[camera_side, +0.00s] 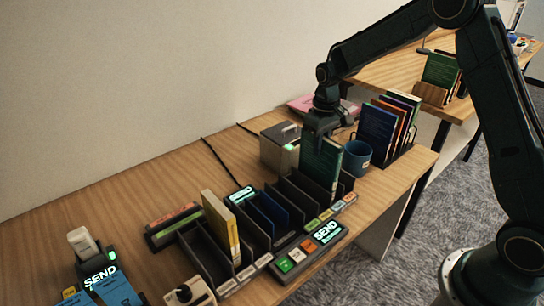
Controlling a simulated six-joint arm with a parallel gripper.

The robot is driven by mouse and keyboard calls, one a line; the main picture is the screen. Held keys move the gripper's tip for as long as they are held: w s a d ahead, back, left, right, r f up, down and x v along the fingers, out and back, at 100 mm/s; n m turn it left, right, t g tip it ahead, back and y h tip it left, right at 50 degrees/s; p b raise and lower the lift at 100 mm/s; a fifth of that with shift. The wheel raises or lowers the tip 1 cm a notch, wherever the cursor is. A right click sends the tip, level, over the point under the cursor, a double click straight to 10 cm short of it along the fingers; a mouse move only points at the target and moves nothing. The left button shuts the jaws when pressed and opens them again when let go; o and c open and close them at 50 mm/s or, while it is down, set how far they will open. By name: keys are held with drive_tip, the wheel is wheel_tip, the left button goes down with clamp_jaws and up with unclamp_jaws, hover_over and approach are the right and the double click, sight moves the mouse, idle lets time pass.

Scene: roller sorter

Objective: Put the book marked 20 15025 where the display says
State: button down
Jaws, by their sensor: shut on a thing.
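My gripper (321,122) is shut on a dark green book (320,160) and points down from above. The book is upright, at the right end of a dark slotted rack (287,193). I cannot tell whether its lower edge is inside a slot or just behind the dividers. The number on the book is too small to read. A display panel (325,233) at the front of the rack reads "SEND", with a smaller line that I cannot read. Another lit "SEND" display (101,277) stands at the lower left.
Blue books (265,212) and a yellow book (221,225) stand in rack slots to the left. A grey box (279,146), a blue mug (357,157) and a holder of several books (388,128) stand close around the gripper. Bare table shows at the back left.

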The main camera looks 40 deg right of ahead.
drive_tip(key=shift+f, duration=0.35)
drive_tip(key=c, duration=1.3)
unclamp_jaws()
drive_tip(key=shift+o, duration=0.2)
drive_tip(key=shift+r, duration=0.1)
wheel_tip(320, 180, up, 14)
drive_tip(key=shift+f, duration=0.2)
